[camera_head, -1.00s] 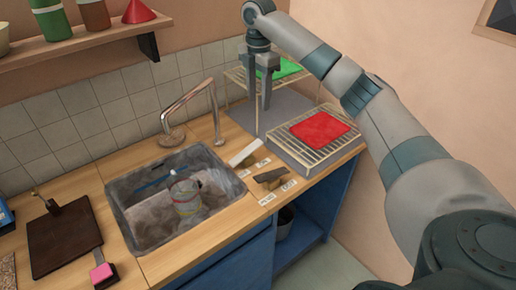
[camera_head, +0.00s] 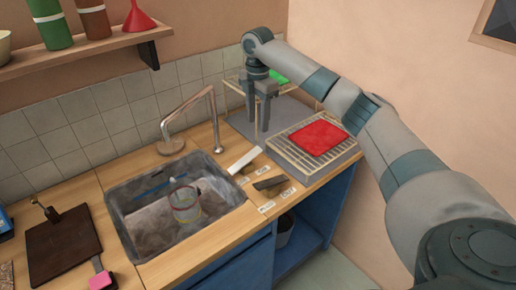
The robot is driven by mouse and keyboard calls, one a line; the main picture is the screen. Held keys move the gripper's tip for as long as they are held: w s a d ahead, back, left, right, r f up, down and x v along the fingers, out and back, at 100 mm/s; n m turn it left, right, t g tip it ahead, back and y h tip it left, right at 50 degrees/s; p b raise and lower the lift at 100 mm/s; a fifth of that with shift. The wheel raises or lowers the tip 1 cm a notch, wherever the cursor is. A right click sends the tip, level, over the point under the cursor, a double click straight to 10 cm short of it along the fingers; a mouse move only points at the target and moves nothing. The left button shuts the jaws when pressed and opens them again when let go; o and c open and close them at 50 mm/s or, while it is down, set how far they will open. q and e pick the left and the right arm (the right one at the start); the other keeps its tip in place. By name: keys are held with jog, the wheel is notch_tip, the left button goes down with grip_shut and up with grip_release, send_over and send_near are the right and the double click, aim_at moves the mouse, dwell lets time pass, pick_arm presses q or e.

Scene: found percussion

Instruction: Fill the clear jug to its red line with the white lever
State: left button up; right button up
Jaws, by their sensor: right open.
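The clear jug (camera_head: 186,206) stands in the grey sink (camera_head: 128,229), with thin coloured bands around it. Its red line and water level are too small to tell apart. The white lever (camera_head: 244,160) lies on the counter right of the sink, slanting up to the right. A dark lever (camera_head: 269,183) is just in front of it. My right gripper (camera_head: 262,130) points down, open and empty, behind and a little right of the white lever and apart from it. My left gripper is out of view.
A copper-coloured faucet (camera_head: 190,115) arches behind the sink. A wire rack with a red cloth (camera_head: 318,138) is to the right, and a green item (camera_head: 279,77) sits on a rack behind my gripper. A brown board (camera_head: 62,246) lies left. Small white labels are by the levers.

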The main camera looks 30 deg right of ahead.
aim_at(258, 149)
notch_tip(258, 149, down, 13)
jog(key=p, duration=0.3)
